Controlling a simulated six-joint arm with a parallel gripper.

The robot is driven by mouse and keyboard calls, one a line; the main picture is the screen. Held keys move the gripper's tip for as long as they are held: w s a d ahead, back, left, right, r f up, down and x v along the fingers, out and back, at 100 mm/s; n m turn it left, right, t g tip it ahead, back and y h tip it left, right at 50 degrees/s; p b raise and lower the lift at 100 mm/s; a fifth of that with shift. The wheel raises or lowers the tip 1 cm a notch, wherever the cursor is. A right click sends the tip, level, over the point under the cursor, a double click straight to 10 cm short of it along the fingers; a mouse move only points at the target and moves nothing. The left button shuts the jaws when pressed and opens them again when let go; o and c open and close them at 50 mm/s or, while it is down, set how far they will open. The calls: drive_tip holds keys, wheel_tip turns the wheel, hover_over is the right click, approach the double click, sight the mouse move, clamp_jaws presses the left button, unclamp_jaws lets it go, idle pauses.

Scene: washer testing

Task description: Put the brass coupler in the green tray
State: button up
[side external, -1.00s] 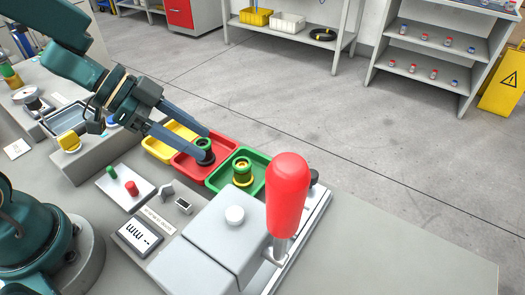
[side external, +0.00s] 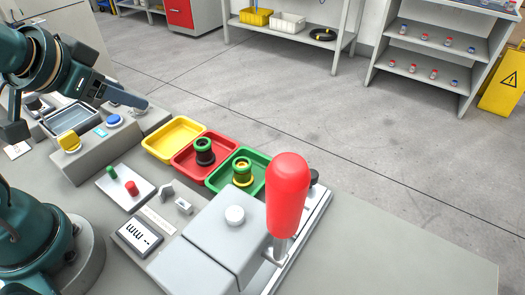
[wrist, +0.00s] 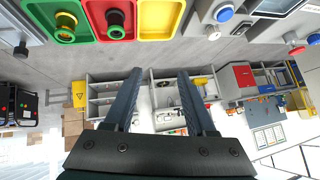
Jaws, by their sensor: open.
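The brass coupler (side external: 242,176), with a green ring on top, stands upright in the green tray (side external: 218,184). It also shows in the wrist view (wrist: 66,24), inside the green tray (wrist: 90,41) at the upper left. A dark coupler (side external: 204,155), also topped with a green ring, stands upright in the red tray (side external: 180,161). My gripper (side external: 146,104) is raised at the left, beyond the yellow tray and clear of all trays. In the wrist view, my gripper (wrist: 161,72) has its fingers apart with nothing between them.
The yellow tray (side external: 165,141) is empty. A large red-handled lever (side external: 287,195) stands on the grey tester at the right of the green tray. A block with a yellow knob (side external: 69,140) and blue button (side external: 114,121) lies left of the trays. Floor shows behind the trays.

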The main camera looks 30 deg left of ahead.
drive_tip(key=s+d+f+g+h, duration=0.1)
drive_tip(key=s+d+g+h, duration=0.1)
drive_tip(key=s+d, duration=0.3)
drive_tip(key=shift+s+d+f+g+h, duration=0.3)
drive_tip(key=shift+s+f+h, duration=0.1)
drive_tip(key=shift+s, duration=0.25)
